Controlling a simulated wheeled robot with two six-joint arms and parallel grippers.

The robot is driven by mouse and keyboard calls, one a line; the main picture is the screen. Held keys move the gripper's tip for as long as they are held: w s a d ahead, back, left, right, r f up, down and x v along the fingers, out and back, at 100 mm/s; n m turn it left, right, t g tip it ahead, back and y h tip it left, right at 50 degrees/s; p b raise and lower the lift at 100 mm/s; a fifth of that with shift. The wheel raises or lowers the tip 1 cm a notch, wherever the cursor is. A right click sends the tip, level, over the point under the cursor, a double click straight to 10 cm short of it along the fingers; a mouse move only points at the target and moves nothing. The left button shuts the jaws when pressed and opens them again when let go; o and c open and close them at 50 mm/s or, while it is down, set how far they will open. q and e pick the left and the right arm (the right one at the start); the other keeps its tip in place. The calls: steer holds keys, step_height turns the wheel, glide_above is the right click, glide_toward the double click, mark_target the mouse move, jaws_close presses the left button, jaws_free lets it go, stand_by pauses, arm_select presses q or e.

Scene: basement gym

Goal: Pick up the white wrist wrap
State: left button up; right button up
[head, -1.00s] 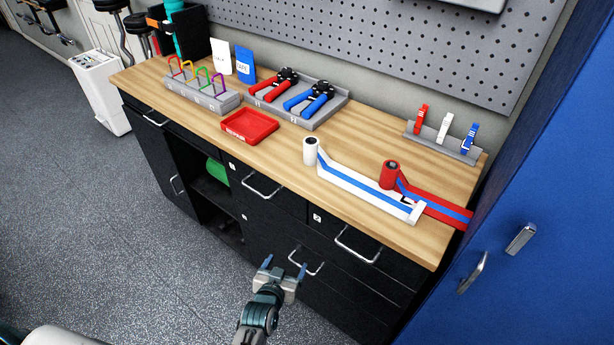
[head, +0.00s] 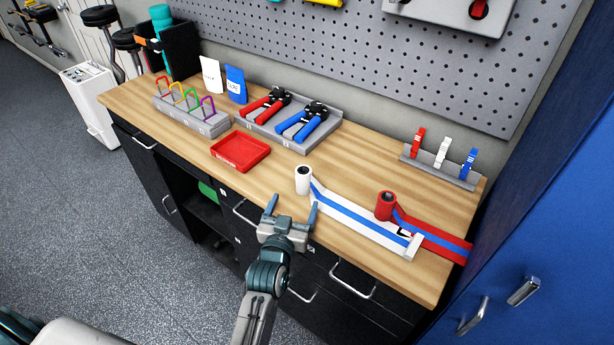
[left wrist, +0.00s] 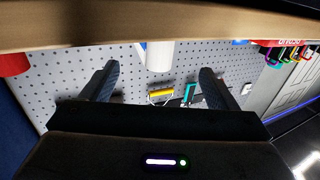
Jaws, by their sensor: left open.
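The white wrist wrap (head: 352,221) lies on the wooden workbench near its front edge. Its rolled end (head: 303,181) stands upright at the left, and a white strap with a blue stripe stretches to the right. My left gripper (head: 289,207) is open and empty in front of the bench edge, just short of the roll. In the left wrist view, the white roll (left wrist: 159,55) shows beyond and between the open fingers (left wrist: 155,85). My right gripper is not in view.
A red wrap (head: 386,206) lies close to the right of the white one. A red tray (head: 240,152) sits to the left. Hand grips on a grey stand (head: 318,138) are behind. A blue cabinet (head: 540,230) bounds the right side.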

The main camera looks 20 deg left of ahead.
mark_target(301, 186)
arm_select(q)
steer(key=w, duration=0.3)
steer(key=shift+w+a+r, duration=0.1)
steer(key=shift+w+a, duration=0.1)
steer(key=w+p, duration=0.1)
steer(key=w, duration=0.3)
steer(key=shift+w, duration=0.55)
steer(key=shift+s, duration=0.1)
steer(key=shift+c, duration=0.4)
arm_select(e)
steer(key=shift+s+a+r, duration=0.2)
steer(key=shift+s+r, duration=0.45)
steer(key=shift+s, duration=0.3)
arm_select(q)
steer(key=c, duration=1)
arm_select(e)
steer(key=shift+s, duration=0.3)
